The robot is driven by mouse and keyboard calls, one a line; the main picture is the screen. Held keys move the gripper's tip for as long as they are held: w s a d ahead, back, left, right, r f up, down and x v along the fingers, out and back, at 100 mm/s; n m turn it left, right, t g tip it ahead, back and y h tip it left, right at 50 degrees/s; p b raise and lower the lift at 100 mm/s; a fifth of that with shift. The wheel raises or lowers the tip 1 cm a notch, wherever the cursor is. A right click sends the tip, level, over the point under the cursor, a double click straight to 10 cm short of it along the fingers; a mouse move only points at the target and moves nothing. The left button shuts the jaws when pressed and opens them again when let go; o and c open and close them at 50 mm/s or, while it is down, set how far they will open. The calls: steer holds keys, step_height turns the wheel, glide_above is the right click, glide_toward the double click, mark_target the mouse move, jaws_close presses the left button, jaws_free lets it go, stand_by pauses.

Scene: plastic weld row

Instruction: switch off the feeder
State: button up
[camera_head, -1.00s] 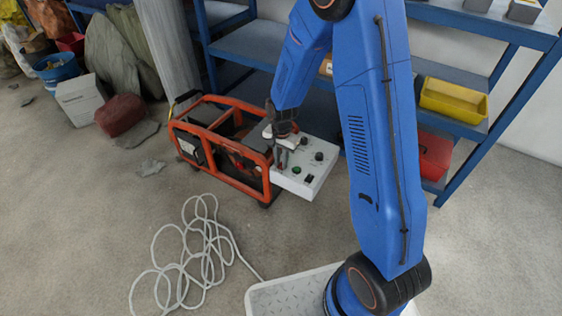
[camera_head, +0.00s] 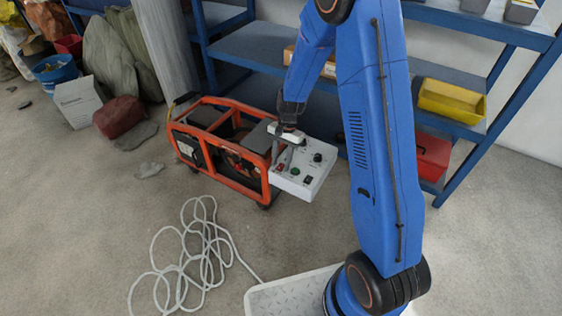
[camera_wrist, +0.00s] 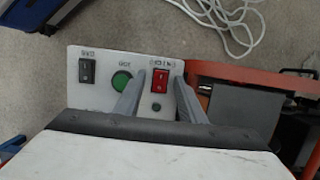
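The feeder is not clearly identifiable by a readable name. An orange-framed machine (camera_head: 217,148) stands on the floor with a white control panel (camera_head: 312,178) at its right end. In the wrist view the panel (camera_wrist: 85,60) carries a black rocker switch (camera_wrist: 87,71), a round green button (camera_wrist: 122,82) and a red rocker switch (camera_wrist: 160,77). Labels above them are too small to read surely. My gripper (camera_head: 283,160) is over the panel's left part. In the wrist view my gripper (camera_wrist: 160,82) is open, its fingers on either side of the red switch; contact cannot be told.
A coiled pale cable (camera_head: 195,255) lies on the floor in front. Blue shelving (camera_head: 255,44) stands behind, with a yellow bin (camera_head: 452,101) and a red box (camera_head: 432,157). The floor left of the cable is mostly clear.

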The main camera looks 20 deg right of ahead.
steer(key=v, duration=1.7)
steer(key=shift+r, duration=0.2)
steer(key=s+d+r+n+t+h, duration=0.1)
steer(key=s+d+r+n+t, duration=0.25)
steer(key=s+r, duration=1.1)
steer(key=s+d+r+n+t, duration=0.1)
steer(key=s, duration=0.5)
steer(key=s+d+n+t, duration=0.1)
steer(key=s+n, duration=0.1)
steer(key=s, duration=0.5)
steer(key=s+d+r+n+t+h, duration=0.1)
steer(key=s+n, duration=0.1)
steer(key=s, duration=0.5)
steer(key=shift+s+r, duration=0.15)
steer(key=shift+r, duration=0.15)
